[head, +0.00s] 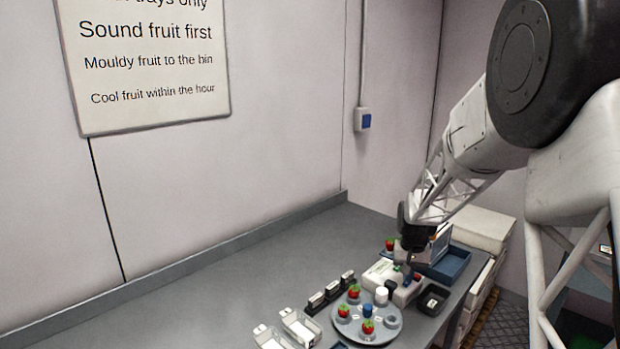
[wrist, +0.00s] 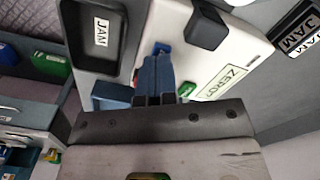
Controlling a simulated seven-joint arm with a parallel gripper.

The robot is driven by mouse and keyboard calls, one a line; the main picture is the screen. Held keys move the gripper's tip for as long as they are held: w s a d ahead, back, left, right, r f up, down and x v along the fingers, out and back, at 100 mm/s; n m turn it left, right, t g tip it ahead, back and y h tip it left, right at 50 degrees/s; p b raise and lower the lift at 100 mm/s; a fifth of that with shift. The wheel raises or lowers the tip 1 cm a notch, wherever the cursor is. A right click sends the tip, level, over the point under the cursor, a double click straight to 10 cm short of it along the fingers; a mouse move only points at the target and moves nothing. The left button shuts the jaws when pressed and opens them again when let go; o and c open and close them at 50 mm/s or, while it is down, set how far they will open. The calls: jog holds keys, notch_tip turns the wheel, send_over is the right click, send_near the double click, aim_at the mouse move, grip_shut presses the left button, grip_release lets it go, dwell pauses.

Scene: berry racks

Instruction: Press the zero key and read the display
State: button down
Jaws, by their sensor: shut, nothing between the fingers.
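The white scale (head: 378,274) stands on the bench below my gripper (head: 408,268). In the wrist view its white top (wrist: 205,62) carries a label (wrist: 222,80) reading ZERO. My gripper (wrist: 155,76) is shut and empty, its blue fingers pointing at the scale beside the label. A small blue piece (wrist: 161,47) shows at the fingertips; I cannot tell whether it is the key or part of a finger, nor whether they touch. A bluish screen-like panel (head: 441,240) stands behind my gripper in the head view; no reading is legible.
A black tray (wrist: 77,62) labelled JAM lies beside the scale; the head view shows a black tray (head: 432,299) too. A round grey tray (head: 346,327) holds strawberries. White punnets (head: 299,326) and a blue crate (head: 447,267) stand nearby. The bench's left is clear.

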jog(key=shift+f, duration=0.65)
dwell(0.5)
notch_tip(320, 180, up, 8)
dwell(1.2)
dwell(0.4)
jog(key=s+a+r, duration=0.4)
jog(key=s+r, duration=0.3)
jog(key=s, duration=0.4)
jog(key=s+a+r+n+t, duration=0.1)
jog(key=s+a, duration=0.1)
jog(key=s, duration=1.3)
jog(key=s+a+r+n+t, duration=0.1)
jog(key=s+a+r, duration=0.1)
jog(key=s, duration=1.4)
jog(key=shift+a+n+t, duration=0.3)
jog(key=shift+a+n, duration=0.1)
jog(key=shift+a, duration=0.35)
